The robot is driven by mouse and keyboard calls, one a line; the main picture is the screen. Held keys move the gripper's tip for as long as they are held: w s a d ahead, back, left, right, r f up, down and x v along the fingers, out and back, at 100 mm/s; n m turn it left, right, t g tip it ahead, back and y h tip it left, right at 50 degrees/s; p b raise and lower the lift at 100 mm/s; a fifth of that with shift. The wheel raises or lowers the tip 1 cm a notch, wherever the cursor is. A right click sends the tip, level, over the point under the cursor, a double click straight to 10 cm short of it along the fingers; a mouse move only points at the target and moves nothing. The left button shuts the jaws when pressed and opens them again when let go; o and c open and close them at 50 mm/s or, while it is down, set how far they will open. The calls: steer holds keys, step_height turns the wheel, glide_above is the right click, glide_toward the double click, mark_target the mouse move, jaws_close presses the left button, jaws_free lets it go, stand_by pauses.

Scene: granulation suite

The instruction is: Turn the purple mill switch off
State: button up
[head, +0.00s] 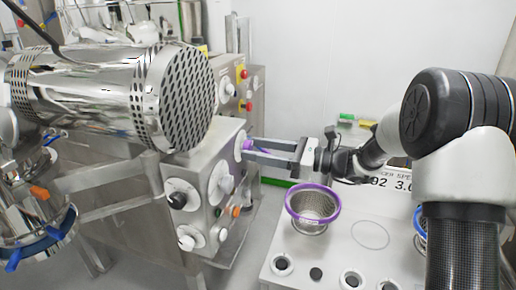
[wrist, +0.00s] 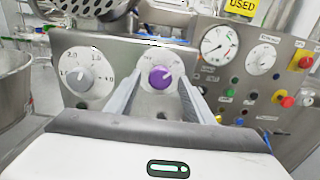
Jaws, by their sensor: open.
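The purple mill switch (wrist: 161,77) is a round knob on a white dial plate on a steel control box. Its light pointer mark seems to lean to the upper right; the dial print is too small to read surely. In the head view a bit of the purple knob (head: 248,145) shows by the fingertips. My gripper (head: 247,150) is open, reaching left toward the box with one finger on each side of the knob. In the wrist view its fingers (wrist: 160,88) flank the knob; whether they touch it I cannot tell.
A grey numbered dial (wrist: 80,79) sits left of the switch. A panel with gauges (wrist: 219,45) and an emergency button (wrist: 303,59) stands to the right. A perforated steel drum (head: 180,98) overhangs the box. A purple-rimmed sieve (head: 313,204) sits on the bench below my arm.

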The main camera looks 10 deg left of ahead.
steer(key=shift+a, duration=0.1)
steer(key=c, duration=1)
steer(key=shift+c, duration=0.2)
steer(key=shift+f+n+b, duration=0.1)
steer(key=shift+n+b, duration=0.3)
steer(key=shift+b, duration=0.25)
steer(key=n+b, duration=1.7)
steer(key=b, duration=0.5)
steer(key=shift+w, duration=0.1)
steer(key=shift+r, duration=0.2)
